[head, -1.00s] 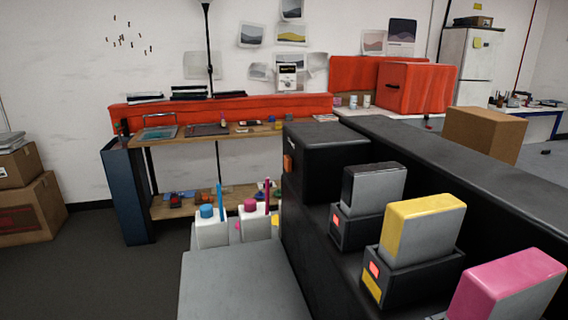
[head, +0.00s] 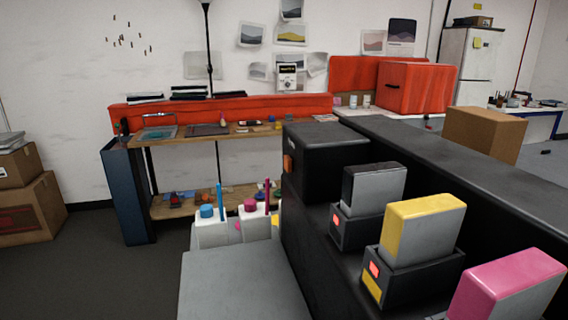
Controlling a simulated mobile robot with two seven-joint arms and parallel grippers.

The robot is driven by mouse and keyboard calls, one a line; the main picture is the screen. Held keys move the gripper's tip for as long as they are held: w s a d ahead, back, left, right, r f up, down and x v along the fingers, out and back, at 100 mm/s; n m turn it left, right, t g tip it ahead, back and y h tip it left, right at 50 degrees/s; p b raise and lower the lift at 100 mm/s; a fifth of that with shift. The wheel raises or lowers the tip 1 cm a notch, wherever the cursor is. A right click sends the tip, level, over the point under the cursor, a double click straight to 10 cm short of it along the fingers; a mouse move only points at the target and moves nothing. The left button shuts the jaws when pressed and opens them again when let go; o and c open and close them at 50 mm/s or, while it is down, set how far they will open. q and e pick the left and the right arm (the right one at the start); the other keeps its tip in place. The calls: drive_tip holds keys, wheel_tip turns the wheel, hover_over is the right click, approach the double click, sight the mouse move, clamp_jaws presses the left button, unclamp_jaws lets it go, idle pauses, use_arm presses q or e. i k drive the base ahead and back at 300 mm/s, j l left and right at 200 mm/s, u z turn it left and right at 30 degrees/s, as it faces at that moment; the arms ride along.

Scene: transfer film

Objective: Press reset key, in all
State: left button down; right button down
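A dark printer-like machine (head: 320,150) stands right of centre in the head view. Along its stepped front sit cartridges in dark holders: a black-topped grey one (head: 378,190), a yellow-topped one (head: 428,228) and a pink-topped one (head: 508,285) cut by the picture's lower edge. A small orange-red key (head: 288,163) is on the machine's upper block. Red-orange keys also show on the black cartridge's holder (head: 336,223) and the yellow cartridge's holder (head: 374,269). I cannot tell which is a reset key. Neither gripper is in view.
A grey flat surface (head: 240,285) lies in front of the machine. White bottles with blue (head: 211,232) and pink (head: 252,229) caps stand behind it. A wooden workbench (head: 230,134) is at the back. Cardboard boxes (head: 32,210) are at left. Open floor lies at lower left.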

sight(288, 159)
drive_tip(key=i+j+z, duration=0.1)
drive_tip(key=j+z, duration=0.45)
drive_tip(key=z, duration=0.2)
drive_tip(key=j+z, duration=0.5)
drive_tip(key=j, duration=0.9)
drive_tip(key=k+j+z, duration=0.1)
drive_tip(key=j, duration=0.9)
